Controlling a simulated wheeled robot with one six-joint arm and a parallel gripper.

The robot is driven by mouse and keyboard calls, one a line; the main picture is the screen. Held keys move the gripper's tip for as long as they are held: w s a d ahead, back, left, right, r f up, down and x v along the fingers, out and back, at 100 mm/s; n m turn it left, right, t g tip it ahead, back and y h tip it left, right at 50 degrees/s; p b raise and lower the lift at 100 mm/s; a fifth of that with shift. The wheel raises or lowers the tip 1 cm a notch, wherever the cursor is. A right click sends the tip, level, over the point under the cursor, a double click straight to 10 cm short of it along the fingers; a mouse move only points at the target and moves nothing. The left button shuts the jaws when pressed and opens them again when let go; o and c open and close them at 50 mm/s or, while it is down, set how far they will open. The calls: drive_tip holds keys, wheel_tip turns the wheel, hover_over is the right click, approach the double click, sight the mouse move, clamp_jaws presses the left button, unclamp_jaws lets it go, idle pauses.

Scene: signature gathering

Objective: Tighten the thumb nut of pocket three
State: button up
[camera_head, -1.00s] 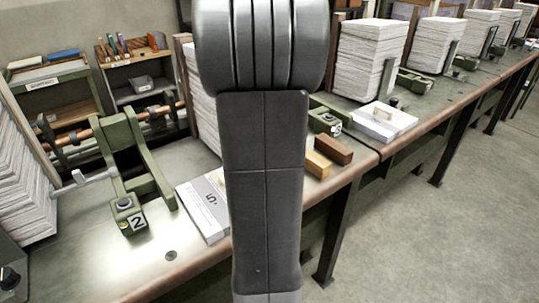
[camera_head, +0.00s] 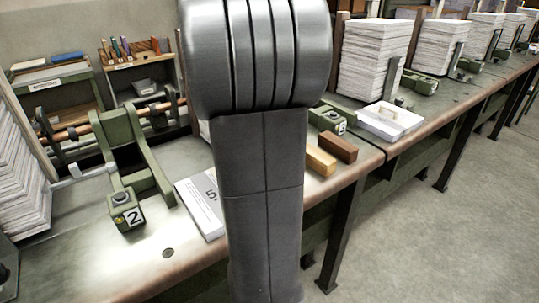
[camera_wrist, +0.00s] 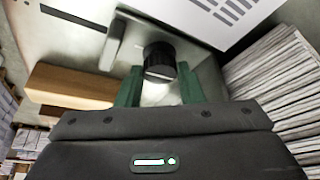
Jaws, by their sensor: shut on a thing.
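A black ribbed thumb nut (camera_wrist: 160,62) stands in the middle of the wrist view. My gripper (camera_wrist: 159,92) has green fingertips on both sides of its lower part and is shut on it. Whether the nut is fully tight cannot be told. In the head view my arm covers the middle, and my gripper and this nut are hidden behind it. A green block with a number plate (camera_head: 330,119) shows right of the arm; its number is hard to read.
Two wooden blocks, light (camera_head: 320,161) and dark (camera_head: 338,147), lie by the bench edge; a light one also shows in the wrist view (camera_wrist: 75,84). A paper stack (camera_wrist: 275,75) stands close at the right there. A white box (camera_head: 205,207) and block "2" (camera_head: 127,211) lie left of my arm.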

drive_tip(key=shift+m, duration=0.4)
drive_tip(key=o, duration=1)
drive_tip(key=v, duration=1.4)
drive_tip(key=shift+w+a, duration=0.15)
drive_tip(key=shift+a, duration=0.1)
drive_tip(key=shift+w+f, duration=0.1)
drive_tip(key=shift+f, duration=0.05)
drive_tip(key=x, duration=1.3)
drive_tip(key=shift+d+f, duration=0.25)
drive_tip(key=shift+f, duration=0.05)
